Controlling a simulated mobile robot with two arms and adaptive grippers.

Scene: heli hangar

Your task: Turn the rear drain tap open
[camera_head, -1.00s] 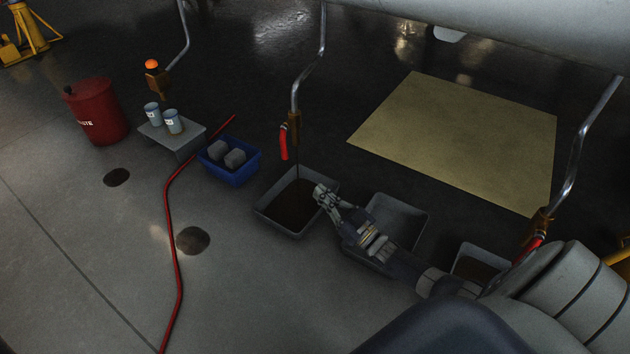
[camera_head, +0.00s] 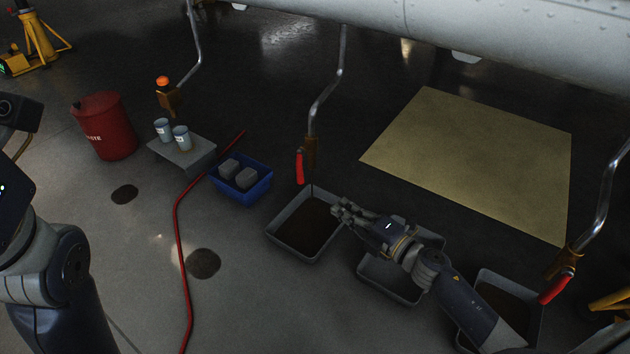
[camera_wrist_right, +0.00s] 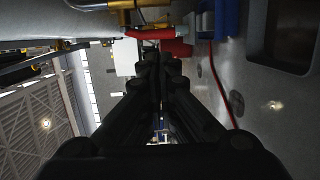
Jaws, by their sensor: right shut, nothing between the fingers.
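Three drain taps hang on bent metal pipes in the head view. The left tap (camera_head: 170,98) is brass with an orange top. The middle tap (camera_head: 309,150) has a red handle (camera_head: 300,167) hanging down, and a thin dark stream below it. The right tap (camera_head: 566,262) has a slanted red handle (camera_head: 555,288). I cannot tell which is the rear one. My right gripper (camera_head: 342,210) is shut and empty, near the right rim of the tray below the middle tap, apart from its handle. The wrist view shows its closed fingers (camera_wrist_right: 158,65) and a red handle (camera_wrist_right: 150,33) beyond.
A grey tray (camera_head: 277,233) with dark liquid stands under the middle tap. An empty tray (camera_head: 372,284) and another dark-filled tray (camera_head: 538,318) stand to its right. A blue bin (camera_head: 243,194), low stand (camera_head: 195,151), red drum (camera_head: 105,125) and red hose (camera_head: 179,240) are left.

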